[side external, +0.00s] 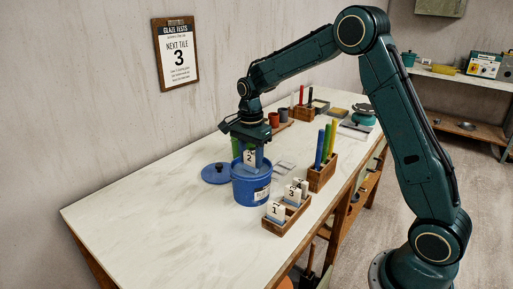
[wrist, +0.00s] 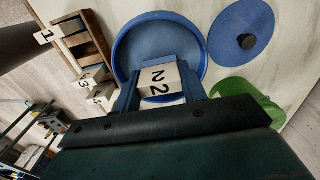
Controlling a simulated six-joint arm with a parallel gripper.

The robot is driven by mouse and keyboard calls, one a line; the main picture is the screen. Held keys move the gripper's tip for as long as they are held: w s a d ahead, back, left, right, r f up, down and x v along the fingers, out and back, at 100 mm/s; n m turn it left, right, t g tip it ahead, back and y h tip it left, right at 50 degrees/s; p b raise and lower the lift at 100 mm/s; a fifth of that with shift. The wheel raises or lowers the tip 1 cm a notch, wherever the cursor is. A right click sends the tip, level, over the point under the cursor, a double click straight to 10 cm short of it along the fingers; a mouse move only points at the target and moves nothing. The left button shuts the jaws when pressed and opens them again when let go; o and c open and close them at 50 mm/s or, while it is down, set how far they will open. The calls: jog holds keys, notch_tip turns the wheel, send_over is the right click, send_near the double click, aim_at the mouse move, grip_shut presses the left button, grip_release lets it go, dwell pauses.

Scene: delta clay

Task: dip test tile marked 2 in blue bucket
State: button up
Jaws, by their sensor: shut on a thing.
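My gripper (wrist: 160,92) points down over the open blue bucket (side external: 252,188), shut on the white tile marked 2 (wrist: 162,80). In the side view the tile (side external: 249,157) is upright at the bucket's mouth. Its lower end is hidden by the rim or just above it; I cannot tell which. The wrist view shows the tile against the bucket's round blue inside (wrist: 130,48). The glaze level and any coating on the tile are not clear.
A wooden rack (side external: 290,217) in front right of the bucket holds the tiles marked 1 (side external: 276,211) and 3 (side external: 292,195), with another behind. A blue lid (side external: 214,174) lies left. A green thing (wrist: 248,98) is close by. The left table is clear.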

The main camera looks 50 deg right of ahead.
jog(key=shift+r, duration=0.2)
jog(key=shift+r, duration=2.7)
jog(key=shift+r, duration=1.5)
